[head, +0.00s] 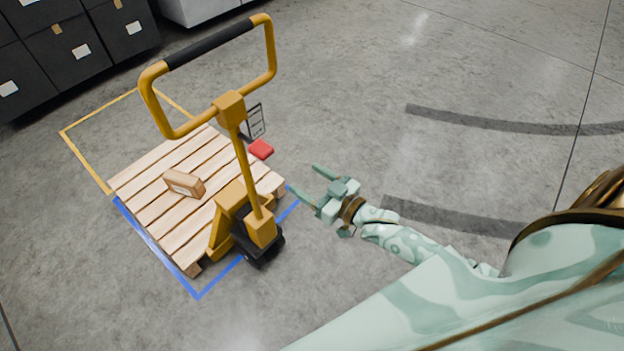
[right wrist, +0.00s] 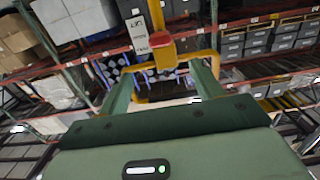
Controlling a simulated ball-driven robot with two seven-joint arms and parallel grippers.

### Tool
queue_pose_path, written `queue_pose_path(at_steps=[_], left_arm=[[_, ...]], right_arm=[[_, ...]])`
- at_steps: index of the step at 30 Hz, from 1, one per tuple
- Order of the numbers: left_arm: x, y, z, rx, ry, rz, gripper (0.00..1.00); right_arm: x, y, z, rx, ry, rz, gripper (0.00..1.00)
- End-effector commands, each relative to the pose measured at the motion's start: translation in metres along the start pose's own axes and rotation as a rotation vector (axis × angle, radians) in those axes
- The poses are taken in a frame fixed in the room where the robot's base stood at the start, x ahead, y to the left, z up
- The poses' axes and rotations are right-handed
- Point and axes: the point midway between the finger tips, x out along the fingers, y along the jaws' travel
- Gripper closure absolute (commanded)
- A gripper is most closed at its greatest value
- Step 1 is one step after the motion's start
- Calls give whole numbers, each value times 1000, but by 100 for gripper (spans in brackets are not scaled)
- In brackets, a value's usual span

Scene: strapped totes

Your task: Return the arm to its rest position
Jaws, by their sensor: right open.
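My right gripper (head: 309,182) is open and empty in the head view, to the right of the yellow pallet jack (head: 244,160) and apart from it. Its two fingers (right wrist: 162,90) stand wide apart in the right wrist view, with nothing between them but the jack's yellow parts in the background. My right arm (head: 405,240) reaches in from the lower right, over the floor. My left gripper is not in view.
A red piece (head: 261,149) and a label card (head: 256,121) show by the jack. Dark totes (head: 70,55) stand at the upper left. Blue and yellow floor lines frame the pallet. The floor at right is clear.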

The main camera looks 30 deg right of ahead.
Motion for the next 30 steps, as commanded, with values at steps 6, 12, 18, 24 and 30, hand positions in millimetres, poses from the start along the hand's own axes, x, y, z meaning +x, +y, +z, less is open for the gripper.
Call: queue_pose_path(at_steps=[6,12,18,24,30], left_arm=[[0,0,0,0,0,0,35],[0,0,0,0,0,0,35],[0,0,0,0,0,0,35],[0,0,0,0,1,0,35],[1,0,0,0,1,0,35]], right_arm=[[-3,0,0,-1,0,0,35],[-3,0,0,0,0,0,35],[-3,1,3,-28,-14,4,35],[-31,26,93,-149,-292,83,35],[-135,23,242,-190,-762,138,35]])
